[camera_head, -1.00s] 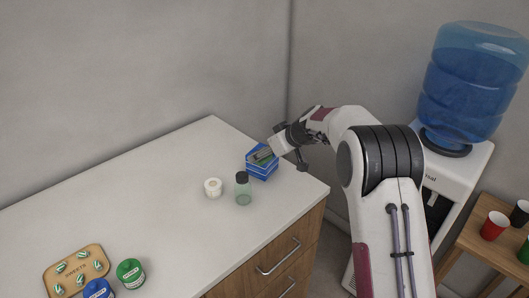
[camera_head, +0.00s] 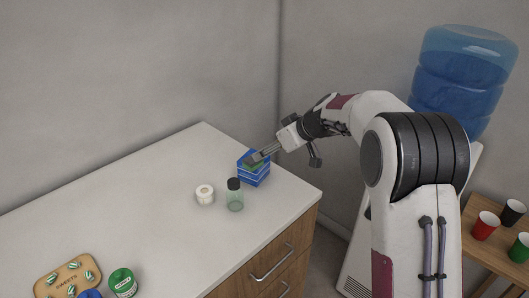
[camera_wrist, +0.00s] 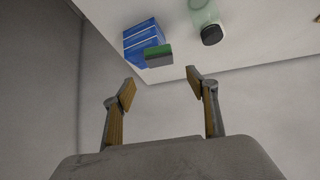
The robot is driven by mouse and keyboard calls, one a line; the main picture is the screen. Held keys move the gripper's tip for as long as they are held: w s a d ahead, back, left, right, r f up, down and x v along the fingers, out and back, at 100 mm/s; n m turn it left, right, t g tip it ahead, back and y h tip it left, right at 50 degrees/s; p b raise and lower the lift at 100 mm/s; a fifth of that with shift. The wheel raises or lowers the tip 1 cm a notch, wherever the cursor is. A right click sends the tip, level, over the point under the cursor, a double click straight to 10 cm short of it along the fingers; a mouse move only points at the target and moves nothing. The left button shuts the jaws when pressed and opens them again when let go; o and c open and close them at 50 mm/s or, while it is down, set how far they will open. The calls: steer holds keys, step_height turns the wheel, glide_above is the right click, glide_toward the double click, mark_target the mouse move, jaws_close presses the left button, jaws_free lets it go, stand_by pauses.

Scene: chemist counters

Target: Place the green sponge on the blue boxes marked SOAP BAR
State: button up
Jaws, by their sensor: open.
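The blue boxes (camera_head: 255,177) stand stacked near the counter's far right corner; they also show in the wrist view (camera_wrist: 138,36). The green sponge (camera_wrist: 158,55) lies on top of the boxes, near the edge facing my gripper, its green and grey layers visible. In the head view the sponge (camera_head: 252,163) is partly covered by my gripper's fingers. My gripper (camera_head: 255,159) reaches in from the right, above and beside the stack.
A clear green bottle with a black cap (camera_head: 235,196) stands just in front of the boxes. The counter's (camera_head: 130,205) middle is clear.

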steer(key=v, duration=0.3)
stand_by(0.9)
steer(key=s+d+r+m+h, duration=0.15)
steer(key=s+r, duration=0.25)
steer(key=s, duration=0.8)
steer(key=s+d+r+m+h, duration=0.1)
steer(key=s+d+r+m, duration=0.3)
steer(key=s, duration=0.7)
steer(key=s+d+f+m+h, duration=0.1)
steer(key=s+d+f+h, duration=0.1)
steer(key=s, duration=0.9)
steer(key=s+d+f+m+h, duration=0.2)
steer(key=s+d, duration=0.3)
steer(key=s, duration=0.7)
steer(key=shift+s+d+g, duration=0.2)
steer(key=shift+s+g, duration=0.1)
steer(key=shift+g, duration=0.1)
